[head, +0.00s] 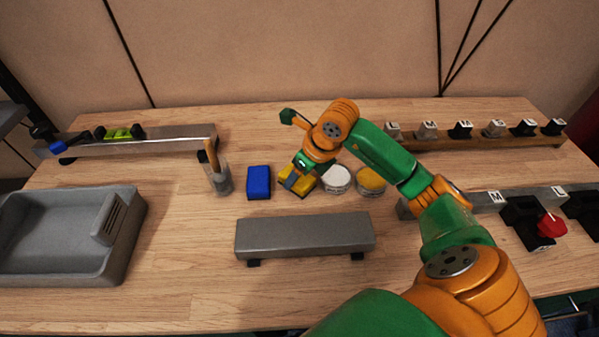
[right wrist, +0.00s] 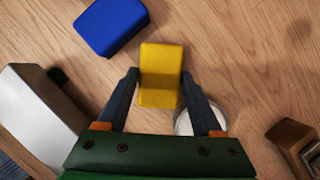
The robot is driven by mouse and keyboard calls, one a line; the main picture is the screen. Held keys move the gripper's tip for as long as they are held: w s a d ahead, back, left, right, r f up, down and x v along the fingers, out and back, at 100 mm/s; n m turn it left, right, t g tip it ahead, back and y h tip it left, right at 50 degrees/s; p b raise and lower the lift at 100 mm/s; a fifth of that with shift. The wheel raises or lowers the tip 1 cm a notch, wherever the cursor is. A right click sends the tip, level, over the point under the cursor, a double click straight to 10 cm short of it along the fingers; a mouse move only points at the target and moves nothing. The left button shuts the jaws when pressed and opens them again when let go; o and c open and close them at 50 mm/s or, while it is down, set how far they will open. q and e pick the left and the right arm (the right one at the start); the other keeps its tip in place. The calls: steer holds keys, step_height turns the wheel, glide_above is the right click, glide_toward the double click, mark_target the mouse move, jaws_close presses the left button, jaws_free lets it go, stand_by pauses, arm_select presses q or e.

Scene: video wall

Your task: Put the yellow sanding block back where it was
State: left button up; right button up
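The yellow sanding block (head: 301,186) is in the row on the table, between a blue block (head: 259,182) and a white-topped tub (head: 337,178). It sits at an angle to the blue block and is partly hidden by my right gripper (head: 295,179). In the right wrist view the yellow block (right wrist: 160,72) lies centred between the fingers of my right gripper (right wrist: 160,74), with the fingertips close against both sides. The right gripper looks shut on it. I cannot tell whether the block touches the table. My left gripper is not in view.
A yellow-topped tub (head: 371,181) stands just right of the white one. A grey metal bar (head: 305,236) lies in front. A cup with a brush (head: 219,179) stands left of the blue block. A grey tray (head: 60,240) is at left, and a peg rack (head: 490,138) is behind right.

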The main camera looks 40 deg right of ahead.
steer(key=o, duration=0.3)
steer(key=v, duration=1.2)
steer(key=shift+r+p, duration=0.2)
steer(key=shift+p, duration=0.2)
